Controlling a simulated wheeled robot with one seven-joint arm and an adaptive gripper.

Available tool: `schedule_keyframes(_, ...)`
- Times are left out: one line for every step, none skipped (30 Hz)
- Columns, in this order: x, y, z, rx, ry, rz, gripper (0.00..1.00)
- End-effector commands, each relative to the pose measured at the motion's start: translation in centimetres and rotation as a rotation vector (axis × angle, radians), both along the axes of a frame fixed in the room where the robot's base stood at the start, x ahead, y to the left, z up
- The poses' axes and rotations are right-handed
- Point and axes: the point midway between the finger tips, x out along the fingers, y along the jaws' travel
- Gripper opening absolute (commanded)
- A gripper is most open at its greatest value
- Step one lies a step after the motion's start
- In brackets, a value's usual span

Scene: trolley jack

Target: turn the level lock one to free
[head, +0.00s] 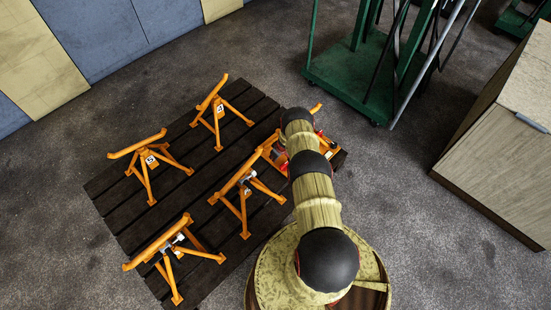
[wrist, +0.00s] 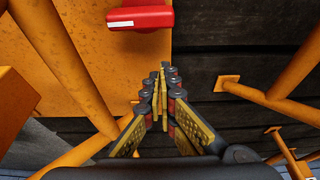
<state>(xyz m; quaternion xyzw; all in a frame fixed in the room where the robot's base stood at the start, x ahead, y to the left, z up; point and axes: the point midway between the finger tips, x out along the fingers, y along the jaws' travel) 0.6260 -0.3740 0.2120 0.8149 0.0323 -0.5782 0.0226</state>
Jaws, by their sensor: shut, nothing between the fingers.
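A red handle (wrist: 140,18) with a white bar on its left part lies across an orange plate (wrist: 138,62) at the top of the wrist view. It sits almost level in the picture; I see no label telling which lock it is. My gripper (wrist: 162,82) is shut and empty. Its fingertips point towards the plate's right edge, below the handle in the picture and apart from it. In the head view my arm hides the gripper and most of the orange jack (head: 333,152) at the pallet's right end. A small red part (head: 283,168) shows left of my arm.
Several orange stands occupy the dark slatted pallet (head: 175,130), including ones marked 5 (head: 150,160) and 4 (head: 219,108). In the wrist view orange tubes (wrist: 262,95) flank my gripper on both sides. A green trolley (head: 350,70) stands behind, a wooden cabinet (head: 500,150) at right.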

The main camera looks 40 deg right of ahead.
Motion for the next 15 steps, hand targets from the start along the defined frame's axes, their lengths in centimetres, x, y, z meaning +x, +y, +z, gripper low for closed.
schedule_keyframes(-0.6,-0.1,0.2,0.002,0.001,-0.003,0.0)
schedule_keyframes(-0.9,-0.1,0.2,0.002,0.001,-0.003,0.0)
schedule_keyframes(-1.2,-0.2,0.3,0.001,0.0,-0.004,0.0)
schedule_keyframes(-1.5,-0.3,0.3,0.001,0.0,-0.003,0.0)
schedule_keyframes(-1.8,-0.2,0.3,0.001,0.001,-0.004,0.0)
schedule_keyframes(-2.1,-0.3,0.3,0.0,0.001,-0.004,0.0)
schedule_keyframes(-2.4,-0.3,0.3,0.0,0.001,-0.003,0.0)
schedule_keyframes(-2.6,-0.3,0.3,0.0,0.001,-0.003,0.0)
schedule_keyframes(-2.9,-0.3,0.3,0.001,0.001,-0.003,0.0)
schedule_keyframes(-3.1,-0.3,0.3,0.001,0.001,-0.002,0.0)
schedule_keyframes(-3.3,-0.3,0.3,0.001,0.001,-0.002,0.0)
schedule_keyframes(-3.5,-0.4,0.3,0.0,0.0,-0.002,0.0)
schedule_keyframes(-3.6,-0.4,0.3,-0.001,0.0,-0.001,0.0)
schedule_keyframes(-3.7,-0.4,0.3,-0.001,0.0,-0.001,0.0)
schedule_keyframes(-3.9,-0.4,0.3,0.0,0.0,-0.002,0.0)
